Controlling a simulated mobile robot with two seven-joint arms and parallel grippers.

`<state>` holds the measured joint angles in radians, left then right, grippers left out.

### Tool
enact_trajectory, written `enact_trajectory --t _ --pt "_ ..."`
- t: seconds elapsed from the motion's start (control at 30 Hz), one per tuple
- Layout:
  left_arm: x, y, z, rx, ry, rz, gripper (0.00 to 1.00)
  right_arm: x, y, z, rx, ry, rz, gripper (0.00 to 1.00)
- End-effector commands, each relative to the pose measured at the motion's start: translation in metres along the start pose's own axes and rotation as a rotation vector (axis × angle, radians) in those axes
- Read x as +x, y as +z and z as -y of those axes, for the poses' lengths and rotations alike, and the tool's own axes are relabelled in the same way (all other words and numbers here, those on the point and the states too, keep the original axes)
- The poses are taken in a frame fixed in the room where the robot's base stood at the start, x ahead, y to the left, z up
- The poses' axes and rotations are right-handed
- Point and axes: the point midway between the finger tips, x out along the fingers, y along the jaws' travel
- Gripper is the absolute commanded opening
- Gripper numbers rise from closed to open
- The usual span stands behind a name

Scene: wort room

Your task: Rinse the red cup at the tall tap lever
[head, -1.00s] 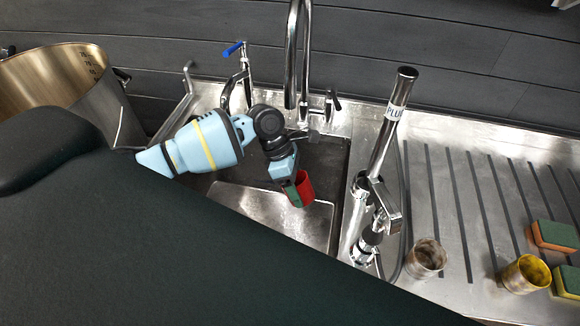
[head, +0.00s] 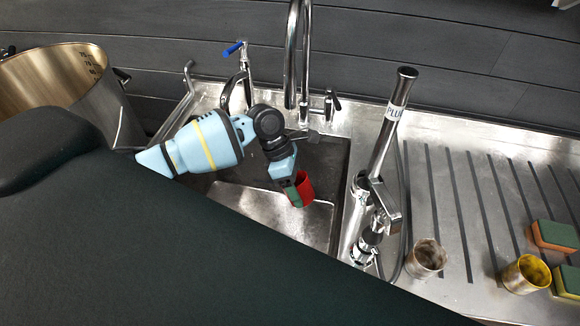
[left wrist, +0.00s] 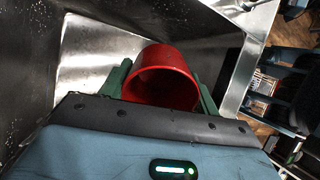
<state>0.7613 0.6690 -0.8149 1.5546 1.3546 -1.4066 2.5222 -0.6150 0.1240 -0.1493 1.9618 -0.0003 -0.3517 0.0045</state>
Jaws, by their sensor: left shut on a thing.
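The red cup (head: 307,187) is held in my left gripper (head: 298,191), low over the dark sink basin. In the left wrist view, green fingers stand on both sides of the red cup (left wrist: 160,62), shut on it, and its round mouth shows. The tall chrome tap (head: 290,60) arches up behind the sink, with a dark-tipped lever (head: 335,99) at its right. The gripper is in front of and below this tap. No water stream shows. My right gripper is not in view.
A steel standpipe (head: 388,125) rises at the sink's right edge. A dull metal cup (head: 427,260), a yellow-lined cup (head: 525,275) and sponges (head: 554,235) sit on the ridged drainboard (head: 460,190). A blue-levered tap (head: 242,65) and a large pot (head: 112,105) are left.

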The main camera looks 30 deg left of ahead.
Motion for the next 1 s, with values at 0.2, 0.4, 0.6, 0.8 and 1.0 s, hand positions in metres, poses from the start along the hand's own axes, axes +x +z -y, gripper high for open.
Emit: enact_trajectory --t 0.2,0.4,0.6,0.8,1.0 --pt "0.0 0.0 0.0 0.0 0.0 0.001 0.39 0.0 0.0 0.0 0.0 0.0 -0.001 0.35" --pt "-0.001 0.001 0.001 0.001 0.0 0.001 0.39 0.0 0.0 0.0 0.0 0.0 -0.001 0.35" --pt "-0.004 0.006 0.014 0.003 -0.001 0.0 0.39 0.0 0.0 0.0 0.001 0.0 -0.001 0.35" --pt "-0.009 0.012 0.028 0.002 0.0 0.001 0.39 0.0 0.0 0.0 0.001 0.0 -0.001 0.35" --pt "-0.013 0.018 0.042 0.002 0.0 0.0 0.39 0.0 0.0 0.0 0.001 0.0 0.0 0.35"
